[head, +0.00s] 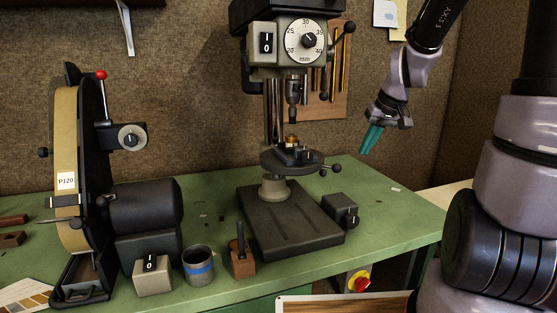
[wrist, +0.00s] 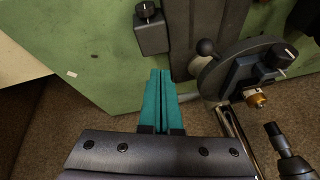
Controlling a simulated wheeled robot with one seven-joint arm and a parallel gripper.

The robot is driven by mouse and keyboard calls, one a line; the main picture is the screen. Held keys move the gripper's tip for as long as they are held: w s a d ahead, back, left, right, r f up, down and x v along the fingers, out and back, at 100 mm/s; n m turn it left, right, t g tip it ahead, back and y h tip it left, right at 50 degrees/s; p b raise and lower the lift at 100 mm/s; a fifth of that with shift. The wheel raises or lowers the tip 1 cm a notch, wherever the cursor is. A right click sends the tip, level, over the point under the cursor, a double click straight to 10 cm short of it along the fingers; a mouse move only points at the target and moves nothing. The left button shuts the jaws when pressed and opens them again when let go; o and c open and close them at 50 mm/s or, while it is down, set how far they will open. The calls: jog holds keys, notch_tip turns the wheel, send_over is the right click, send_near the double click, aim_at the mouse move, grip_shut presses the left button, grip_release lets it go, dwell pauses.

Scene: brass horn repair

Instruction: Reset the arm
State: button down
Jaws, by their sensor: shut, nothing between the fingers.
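My gripper (head: 371,139) is in the air to the right of the drill press (head: 292,218), in front of the brown back wall. Its teal fingers point down and to the left in the head view. In the wrist view the teal fingers (wrist: 162,72) lie side by side, shut, with nothing held between them. The gripper is apart from the press and the green bench (head: 400,222).
The press table (head: 297,161) carries a small vise and a brass piece (wrist: 257,100). A switch box (head: 341,209) stands beside the press base. A belt sander (head: 68,170), a blue-banded cup (head: 198,267) and a brown block (head: 243,262) stand to the left. The bench's right part is mostly clear.

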jog(key=s+r+m+t, duration=0.2)
jog(key=s+r+m, duration=0.2)
jog(key=s+r, duration=0.9)
jog(key=s, duration=0.3)
jog(key=shift+s+r+m+t, duration=0.3)
jog(key=shift+s+r+t, duration=0.05)
jog(key=shift+r+t, duration=0.05)
